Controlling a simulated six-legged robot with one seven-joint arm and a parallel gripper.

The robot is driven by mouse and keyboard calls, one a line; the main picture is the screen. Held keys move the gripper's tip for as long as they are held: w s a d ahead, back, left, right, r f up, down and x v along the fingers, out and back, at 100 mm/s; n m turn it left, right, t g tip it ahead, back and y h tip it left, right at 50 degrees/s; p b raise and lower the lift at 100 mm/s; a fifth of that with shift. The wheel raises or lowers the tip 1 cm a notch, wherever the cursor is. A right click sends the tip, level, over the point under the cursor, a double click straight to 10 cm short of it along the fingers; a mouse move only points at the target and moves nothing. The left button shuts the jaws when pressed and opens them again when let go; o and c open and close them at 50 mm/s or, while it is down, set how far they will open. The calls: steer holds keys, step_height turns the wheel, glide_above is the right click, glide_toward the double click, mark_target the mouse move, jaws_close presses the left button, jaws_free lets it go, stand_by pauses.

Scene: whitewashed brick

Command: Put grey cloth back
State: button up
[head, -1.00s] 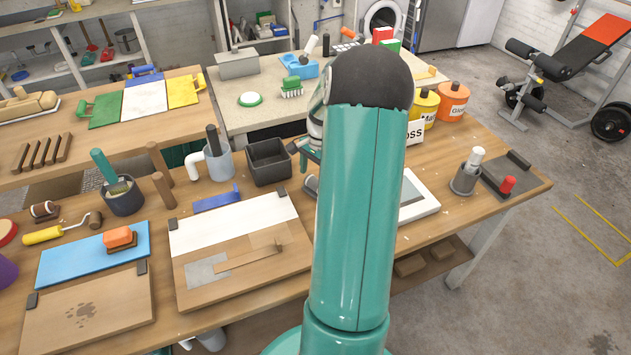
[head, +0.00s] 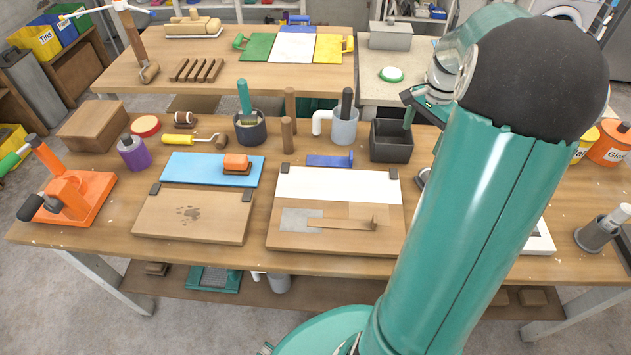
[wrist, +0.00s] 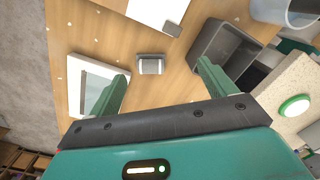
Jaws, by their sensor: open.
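My gripper (head: 416,108) is open and empty, its two green fingers spread in the wrist view (wrist: 162,76). It is above the workbench, near the dark open box (head: 391,140). A small grey piece with a paler band (wrist: 150,65) lies on the wood beyond and between the fingertips in the wrist view; in the head view it is mostly behind my arm (head: 422,176). A flat grey rectangle (head: 300,219) lies on the wooden board with the white upper strip. I cannot tell for sure which of these is the cloth.
A white-framed tray with a grey inside (wrist: 75,103) lies left of the fingers in the wrist view; the dark box (wrist: 208,45) is right. A mug (head: 344,127), a dark pot (head: 250,128) and upright wooden pegs stand along the bench's back.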

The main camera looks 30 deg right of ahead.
steer(key=a+r+n+t+h, duration=0.1)
steer(key=a+r+n, duration=0.35)
steer(key=a, duration=0.65)
steer(key=a+r+n+t+h, duration=0.1)
steer(key=a+r+n, duration=0.35)
steer(key=a, duration=0.65)
steer(key=s+a+n+t+y, duration=0.1)
steer(key=s+a+n+t, duration=0.2)
steer(key=s+a+n, duration=0.4)
steer(key=s+a, duration=0.3)
steer(key=a, duration=0.3)
steer(key=shift+s+a+r+n+y, duration=0.15)
steer(key=shift+a+r+n+y, duration=0.15)
steer(key=shift+r+n, duration=0.1)
